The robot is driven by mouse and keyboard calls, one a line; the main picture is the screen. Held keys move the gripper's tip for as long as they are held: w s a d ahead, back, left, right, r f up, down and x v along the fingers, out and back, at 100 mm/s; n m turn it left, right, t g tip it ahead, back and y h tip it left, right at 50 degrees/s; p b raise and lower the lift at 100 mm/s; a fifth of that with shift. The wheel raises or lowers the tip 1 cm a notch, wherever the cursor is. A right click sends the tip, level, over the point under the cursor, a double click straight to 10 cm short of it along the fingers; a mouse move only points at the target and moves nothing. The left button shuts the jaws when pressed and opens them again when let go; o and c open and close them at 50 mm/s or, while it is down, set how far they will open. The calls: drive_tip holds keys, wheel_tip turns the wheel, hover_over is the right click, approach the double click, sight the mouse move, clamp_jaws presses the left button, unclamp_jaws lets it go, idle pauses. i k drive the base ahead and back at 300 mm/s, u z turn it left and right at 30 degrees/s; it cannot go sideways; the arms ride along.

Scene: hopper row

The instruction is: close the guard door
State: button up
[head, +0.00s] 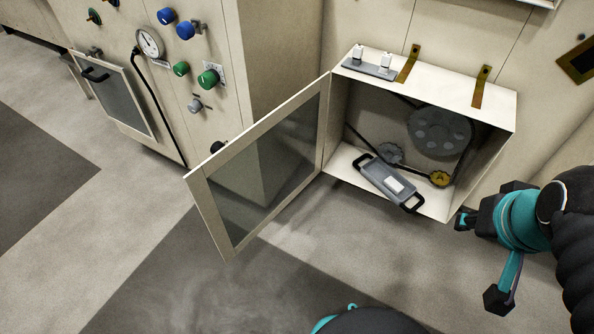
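The guard door (262,165) is a cream frame with a dark see-through pane. It is hinged at the left edge of a cream guard box (440,95) and stands wide open, swung out toward the left front. Inside the box are a large grey pulley (439,131), a smaller grey wheel, a yellow wheel (440,179) and a dark belt. A grey tray-like part with black handles (388,184) lies on the box floor at the opening. My gripper (476,260) is at the right, in front of the box's right side and well apart from the door. Its two black-tipped fingers are spread and nothing is between them.
A panel with a gauge (149,43), blue and green knobs and a black hose stands at the left. A second, smaller windowed door (118,99) is on it. Two brass straps and a grey bracket (369,68) sit on the box top. The floor before the box is clear.

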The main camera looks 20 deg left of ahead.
sight(298, 161)
drive_tip(key=z, duration=2.75)
drive_tip(key=k, duration=2.3)
drive_tip(key=u, duration=0.95)
drive_tip(key=k, duration=0.2)
drive_tip(key=u, duration=0.35)
